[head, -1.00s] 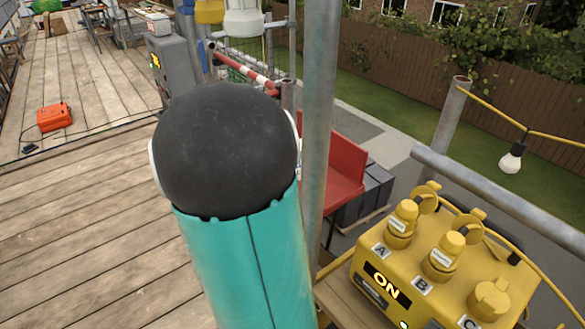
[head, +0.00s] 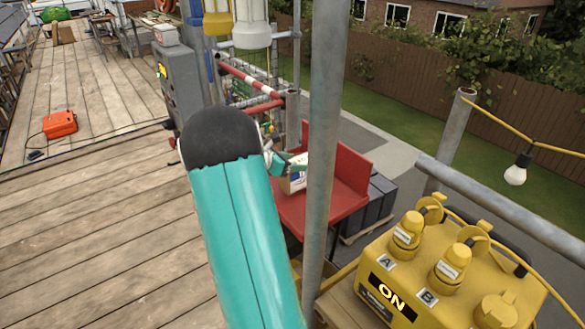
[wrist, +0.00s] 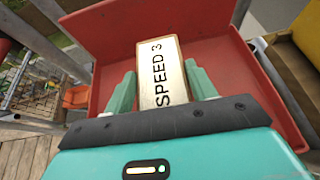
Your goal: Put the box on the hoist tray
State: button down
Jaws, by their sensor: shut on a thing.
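The box (head: 296,180) is small and pale, and it sits between the fingers of my gripper (head: 283,165). In the wrist view the box (wrist: 160,62) shows a cream face lettered "SPEED 3", with a green finger of my gripper (wrist: 160,85) on each side. The gripper is shut on it. The red hoist tray (head: 350,168) has raised sides and lies beyond the deck edge. The tray (wrist: 108,35) fills the view behind the box. The box is over the tray; I cannot tell whether it touches its floor. My arm and a grey pole hide part of the tray.
An upright grey pole (head: 325,110) stands close in front of the tray. A yellow control box (head: 450,275) marked "ON" is at the lower right. A grey cabinet (head: 178,75) and a red-white rail (head: 250,82) stand behind. The wooden deck at left is largely clear.

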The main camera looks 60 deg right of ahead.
jog(key=shift+f, duration=1)
jog(key=shift+f, duration=0.15)
jog(key=shift+c, duration=2.3)
grip_release()
